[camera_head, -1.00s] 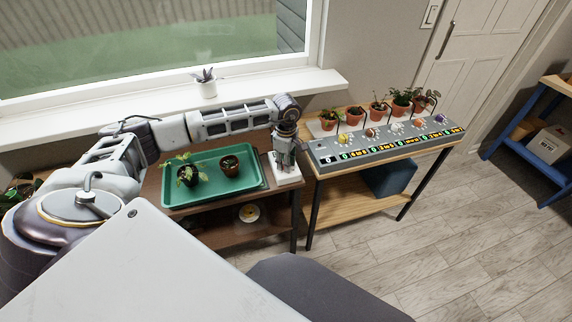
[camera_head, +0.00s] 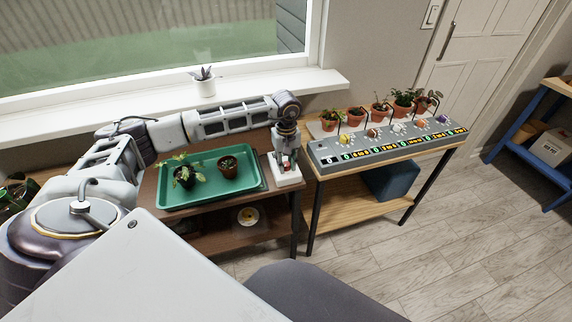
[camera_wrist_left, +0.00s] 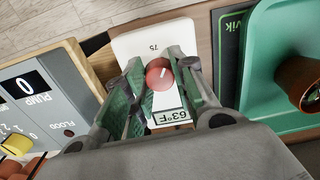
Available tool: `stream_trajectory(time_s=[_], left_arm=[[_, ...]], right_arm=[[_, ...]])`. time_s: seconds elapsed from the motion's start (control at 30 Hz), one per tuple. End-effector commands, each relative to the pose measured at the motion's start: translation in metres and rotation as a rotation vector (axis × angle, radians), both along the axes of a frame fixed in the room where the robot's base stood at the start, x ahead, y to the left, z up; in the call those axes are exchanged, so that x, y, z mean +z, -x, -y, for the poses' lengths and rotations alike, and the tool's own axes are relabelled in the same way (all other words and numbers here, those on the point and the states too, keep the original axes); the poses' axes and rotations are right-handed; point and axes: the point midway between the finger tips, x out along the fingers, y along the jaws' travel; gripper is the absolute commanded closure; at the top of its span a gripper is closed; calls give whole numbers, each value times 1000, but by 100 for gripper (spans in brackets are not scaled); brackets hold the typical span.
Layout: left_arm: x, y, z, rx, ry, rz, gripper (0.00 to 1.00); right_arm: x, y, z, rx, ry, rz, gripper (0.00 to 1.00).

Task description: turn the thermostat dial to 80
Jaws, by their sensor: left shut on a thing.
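The white thermostat (camera_head: 290,181) lies at the right end of the brown table. In the left wrist view, the thermostat (camera_wrist_left: 150,45) shows a printed 75 and a display (camera_wrist_left: 170,116) reading 63°F. Its round red dial (camera_wrist_left: 159,75) has a white pointer mark. My left gripper (camera_head: 285,166) points down over the thermostat. In the left wrist view, the fingers of my left gripper (camera_wrist_left: 161,70) sit on either side of the dial, shut on it. The fingers hide part of the thermostat's face and other markings. My right gripper is out of view.
A green tray (camera_head: 250,157) with two potted plants is just left of the thermostat. A grey control panel (camera_head: 388,150) with knobs and displays stands to the right, with several potted plants (camera_head: 380,113) behind it. A windowsill (camera_head: 130,118) runs behind my arm.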

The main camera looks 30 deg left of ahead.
Motion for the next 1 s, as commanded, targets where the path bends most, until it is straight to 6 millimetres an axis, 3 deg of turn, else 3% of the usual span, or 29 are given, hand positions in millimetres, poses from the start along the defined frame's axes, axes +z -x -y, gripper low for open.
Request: stream_trajectory(time_s=[0.5, 1.0], left_arm=[[0, -1, 0, -278, -1, 2, 98], [1, 0, 0, -308, 0, 1, 98]], right_arm=[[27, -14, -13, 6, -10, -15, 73], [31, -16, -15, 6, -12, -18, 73]])
